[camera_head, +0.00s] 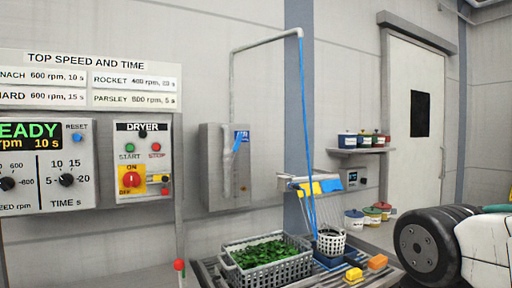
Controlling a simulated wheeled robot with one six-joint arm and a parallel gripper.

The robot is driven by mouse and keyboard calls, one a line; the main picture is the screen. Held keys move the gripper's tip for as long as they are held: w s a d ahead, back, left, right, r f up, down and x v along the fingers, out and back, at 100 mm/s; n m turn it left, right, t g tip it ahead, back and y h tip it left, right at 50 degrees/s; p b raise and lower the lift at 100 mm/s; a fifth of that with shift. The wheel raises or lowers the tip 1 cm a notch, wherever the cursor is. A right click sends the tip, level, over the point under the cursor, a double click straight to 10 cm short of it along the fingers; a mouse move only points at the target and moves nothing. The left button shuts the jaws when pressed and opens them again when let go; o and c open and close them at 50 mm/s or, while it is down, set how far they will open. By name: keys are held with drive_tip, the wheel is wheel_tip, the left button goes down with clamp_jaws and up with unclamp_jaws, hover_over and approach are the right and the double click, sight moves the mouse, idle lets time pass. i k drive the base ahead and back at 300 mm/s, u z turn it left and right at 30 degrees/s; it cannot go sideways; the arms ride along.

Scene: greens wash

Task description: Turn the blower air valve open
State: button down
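A grey box (214,170) is fixed to the wall left of centre, with a pale vertical pipe or handle on its front. A blue piece (238,142), which looks like a valve lever with a label behind it, sits at the box's upper right. It looks tilted, but I cannot tell its exact setting. A grey pipe (231,85) rises from the box and bends right along the wall. My gripper is not in view; only part of my arm seems to show at lower right.
A dryer panel (143,145) and a speed and time panel (70,200) are on the left wall. A green-filled crate (266,280) stands on a slatted table below the box. A shelf (357,151) holds small pots. A white door (408,120) is at right.

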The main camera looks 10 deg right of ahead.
sight(239, 139)
drive_tip(key=u, duration=0.3)
drive_tip(key=k, duration=0.2)
drive_tip(key=z, duration=1.4)
drive_tip(key=i, duration=1.05)
drive_tip(key=u, duration=0.5)
